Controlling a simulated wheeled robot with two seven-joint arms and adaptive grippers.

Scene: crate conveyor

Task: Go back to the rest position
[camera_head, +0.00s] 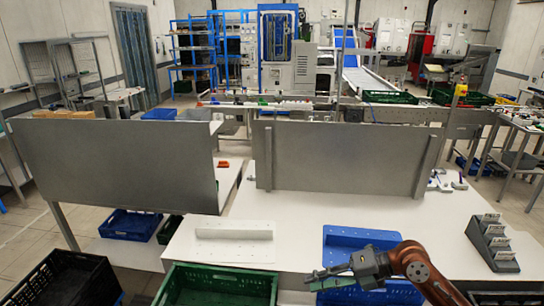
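My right gripper (325,278) is at the bottom centre, on a brown-orange arm that comes in from the lower right. The finger gap is too small to judge. My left gripper is not in view.
A green crate (222,268) stands at the bottom, left of the gripper. Grey metal panels (345,160) rise over the white table (300,228). A grey holder with cards (492,243) is at the right. A black crate (66,280) and a blue crate (130,225) lie lower left.

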